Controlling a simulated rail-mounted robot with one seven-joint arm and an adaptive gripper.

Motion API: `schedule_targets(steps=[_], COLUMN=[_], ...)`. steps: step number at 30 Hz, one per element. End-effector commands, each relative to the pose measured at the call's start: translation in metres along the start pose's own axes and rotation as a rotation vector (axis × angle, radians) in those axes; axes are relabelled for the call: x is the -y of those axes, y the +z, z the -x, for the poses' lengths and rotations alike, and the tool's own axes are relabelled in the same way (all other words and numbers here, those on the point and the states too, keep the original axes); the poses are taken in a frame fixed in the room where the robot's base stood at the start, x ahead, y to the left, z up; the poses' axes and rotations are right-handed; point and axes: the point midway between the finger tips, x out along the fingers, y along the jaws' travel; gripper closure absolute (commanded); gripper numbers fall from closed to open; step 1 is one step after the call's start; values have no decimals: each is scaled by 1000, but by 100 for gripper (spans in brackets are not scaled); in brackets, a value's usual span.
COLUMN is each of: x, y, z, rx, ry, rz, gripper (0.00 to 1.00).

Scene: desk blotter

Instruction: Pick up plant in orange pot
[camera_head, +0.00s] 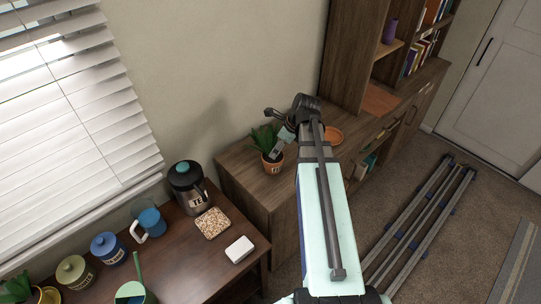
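A green spiky-leaved plant in an orange pot (272,164) stands upright on the wooden cabinet, left of my arm. My gripper (277,150) is at the plant, over the pot's right side and in front of some leaves. It is small in this view and partly blended with the leaves. I cannot tell whether its fingers are open or shut, or whether they touch the pot. Another green plant (18,288) shows at the bottom left corner, its pot mostly cut off.
An orange saucer (333,136) lies on the cabinet (240,176) beyond my arm. A tall shelf (349,60) rises behind. The lower desk (190,262) holds a dark canister (187,188), a blue pitcher (150,220), a patterned coaster (212,223) and a white block (239,249).

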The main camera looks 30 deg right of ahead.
Motion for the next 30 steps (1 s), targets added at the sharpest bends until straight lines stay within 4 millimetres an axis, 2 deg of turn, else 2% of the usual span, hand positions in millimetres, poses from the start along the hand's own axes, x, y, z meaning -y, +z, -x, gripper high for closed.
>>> schedule_targets(steps=[3, 11, 22, 30], x=[0, 0, 0, 0], y=[0, 0, 1, 0], z=[-10, -21, -65, -74], rx=[-1, 0, 0, 0], ry=[1, 0, 1, 0], rz=[0, 0, 0, 0], gripper=[0, 0, 0, 0])
